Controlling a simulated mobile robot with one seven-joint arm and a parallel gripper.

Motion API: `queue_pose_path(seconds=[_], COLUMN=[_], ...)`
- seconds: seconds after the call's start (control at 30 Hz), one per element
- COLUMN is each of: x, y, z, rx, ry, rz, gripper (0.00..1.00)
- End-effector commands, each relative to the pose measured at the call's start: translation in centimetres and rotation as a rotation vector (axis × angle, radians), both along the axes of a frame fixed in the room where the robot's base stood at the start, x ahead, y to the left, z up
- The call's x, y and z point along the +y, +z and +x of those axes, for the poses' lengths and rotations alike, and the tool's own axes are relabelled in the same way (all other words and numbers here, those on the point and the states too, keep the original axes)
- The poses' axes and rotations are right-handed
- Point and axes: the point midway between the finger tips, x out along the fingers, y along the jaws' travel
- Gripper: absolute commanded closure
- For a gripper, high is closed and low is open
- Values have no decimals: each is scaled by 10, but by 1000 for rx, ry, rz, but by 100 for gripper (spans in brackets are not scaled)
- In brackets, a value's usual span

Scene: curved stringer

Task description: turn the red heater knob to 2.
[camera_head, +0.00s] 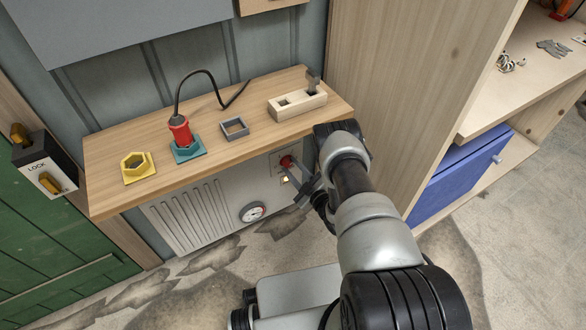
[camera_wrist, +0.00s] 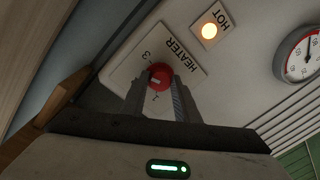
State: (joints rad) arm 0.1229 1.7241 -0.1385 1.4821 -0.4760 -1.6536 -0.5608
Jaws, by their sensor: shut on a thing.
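The red heater knob (camera_head: 286,161) sits on the pale panel of the heater front, under the bench top. In the wrist view the knob (camera_wrist: 160,75) is between the two fingers of my gripper (camera_wrist: 161,90), which are shut on it. Its plate (camera_wrist: 190,62) reads HEATER, with a 3 and a 1 showing beside the knob. The 2 is not visible; a finger covers part of the plate. A pale mark shows on the knob face, toward the numbered side; its exact setting is hard to tell. My gripper (camera_head: 297,180) reaches the knob from the right in the head view.
The HOT lamp (camera_wrist: 209,31) glows beside the knob, and a round gauge (camera_head: 252,212) is on the heater. The bench top (camera_head: 220,150) above holds a yellow socket (camera_head: 138,168), a red plug and a wooden block (camera_head: 297,105). A tall wooden side panel (camera_head: 400,90) stands right.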

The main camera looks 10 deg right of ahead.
Motion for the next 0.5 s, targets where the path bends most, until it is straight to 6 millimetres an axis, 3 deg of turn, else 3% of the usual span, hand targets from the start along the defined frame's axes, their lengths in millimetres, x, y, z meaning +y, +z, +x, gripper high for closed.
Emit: queue_pose_path(seconds=[0.5], x=[1], y=[2], z=[1], rx=[-139], ry=[1], rz=[-426], gripper=[94])
